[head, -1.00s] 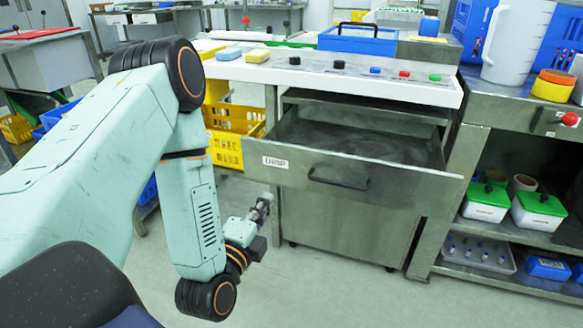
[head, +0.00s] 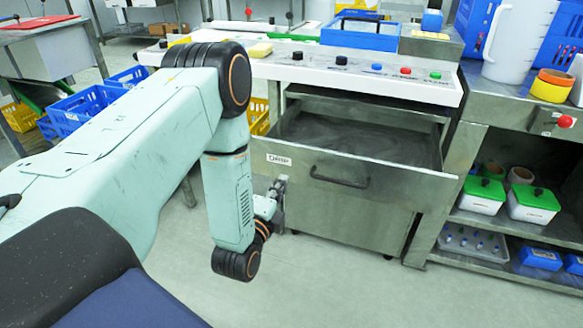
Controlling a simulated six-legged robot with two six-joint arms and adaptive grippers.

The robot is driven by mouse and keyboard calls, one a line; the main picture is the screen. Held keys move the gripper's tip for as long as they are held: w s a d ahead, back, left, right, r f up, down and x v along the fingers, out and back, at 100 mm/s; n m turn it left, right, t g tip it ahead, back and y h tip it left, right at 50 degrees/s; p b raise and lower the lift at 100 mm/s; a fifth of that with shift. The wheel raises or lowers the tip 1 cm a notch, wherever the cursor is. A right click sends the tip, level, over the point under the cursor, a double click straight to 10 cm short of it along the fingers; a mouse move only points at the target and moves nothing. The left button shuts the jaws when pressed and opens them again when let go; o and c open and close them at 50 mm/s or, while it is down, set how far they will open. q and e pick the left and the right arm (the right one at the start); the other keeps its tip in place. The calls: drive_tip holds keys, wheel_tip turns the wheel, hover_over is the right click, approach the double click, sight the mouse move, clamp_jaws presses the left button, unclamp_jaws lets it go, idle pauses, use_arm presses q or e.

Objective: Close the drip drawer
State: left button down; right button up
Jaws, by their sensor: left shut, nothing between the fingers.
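The drip drawer (head: 390,183) is a steel drawer pulled out from the steel cabinet below the white control panel (head: 420,90). Its inside shows as a dark, empty-looking tray (head: 350,138). Its front has a dark bar handle (head: 340,178) and a small white label (head: 279,159) at the left end. My left gripper (head: 279,187) is shut and empty, just below the label end of the drawer front. It looks close to the front, but I cannot tell whether it touches. My right gripper is not in view.
The panel edge with knobs and coloured buttons (head: 405,71) overhangs the drawer. A steel shelf unit (head: 470,140) with green-lidded boxes (head: 533,202) stands close on the right. Yellow (head: 259,117) and blue crates (head: 80,112) lie behind my left arm. The floor in front is clear.

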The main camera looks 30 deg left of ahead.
sight(296, 160)
use_arm(q)
drive_tip(key=b+x, duration=0.2)
drive_tip(key=x, duration=0.4)
drive_tip(key=shift+w+a, duration=0.1)
drive_tip(key=shift+w, duration=0.15)
drive_tip(key=shift+w+a, duration=0.1)
drive_tip(key=shift+w, duration=0.3)
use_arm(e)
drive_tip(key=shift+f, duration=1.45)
use_arm(q)
drive_tip(key=shift+w, duration=0.1)
